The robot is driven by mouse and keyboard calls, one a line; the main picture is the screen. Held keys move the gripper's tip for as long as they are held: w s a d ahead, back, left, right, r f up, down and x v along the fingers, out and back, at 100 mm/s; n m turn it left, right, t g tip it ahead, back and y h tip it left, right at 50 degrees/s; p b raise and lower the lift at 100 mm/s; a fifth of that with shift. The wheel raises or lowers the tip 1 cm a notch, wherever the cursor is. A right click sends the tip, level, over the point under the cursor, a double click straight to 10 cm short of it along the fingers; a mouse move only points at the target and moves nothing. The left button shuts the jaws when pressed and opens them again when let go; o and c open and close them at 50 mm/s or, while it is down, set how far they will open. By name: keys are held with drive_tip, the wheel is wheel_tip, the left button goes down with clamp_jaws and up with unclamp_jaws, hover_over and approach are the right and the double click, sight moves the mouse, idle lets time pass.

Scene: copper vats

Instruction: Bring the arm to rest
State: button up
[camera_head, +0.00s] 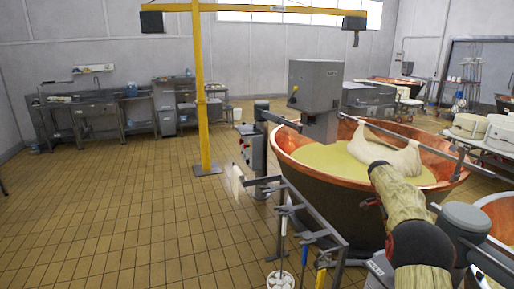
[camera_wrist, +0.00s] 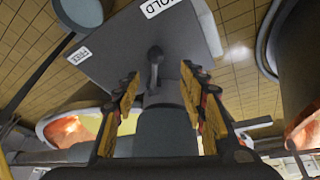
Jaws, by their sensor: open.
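My gripper (camera_wrist: 160,72) is open in the wrist view, its two orange-and-black fingers apart on either side of a dark grey lever (camera_wrist: 155,60). The lever stands on a grey panel (camera_wrist: 115,50) with a "HOLD" label at its top and a "FREE" label at its left. I see no finger clearly touching the lever; depth is hard to judge. In the head view my arm (camera_head: 397,195) reaches from the bottom right toward the copper vat (camera_head: 300,160). My gripper cannot be made out there.
The vat holds yellowish liquid and a pale cloth (camera_head: 390,152) hung over a bar. A grey machine box (camera_head: 315,85) stands over it. A metal rack (camera_head: 310,215) with tools and a white bucket (camera_head: 281,280) stand in front. Tiled floor (camera_head: 130,220) is clear at left.

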drive_tip(key=s+a+f+n+y, duration=0.1)
drive_tip(key=s+a+f+n, duration=0.15)
drive_tip(key=f+n, duration=0.35)
drive_tip(key=s+a+r+n+t+y, duration=0.1)
drive_tip(key=s+a+r+n, duration=0.3)
drive_tip(key=s+a, duration=0.7)
drive_tip(key=s+a+r+n+t+y, duration=0.1)
drive_tip(key=s+a+r+n+t, duration=0.2)
drive_tip(key=s+a, duration=0.9)
drive_tip(key=s+a+r+n+t+y, duration=0.1)
drive_tip(key=s+a+r+n+t, duration=0.2)
drive_tip(key=s+a+r+n, duration=0.4)
drive_tip(key=shift+s+a+r, duration=1.4)
drive_tip(key=shift+s+a, duration=0.8)
drive_tip(key=shift+s, duration=1.55)
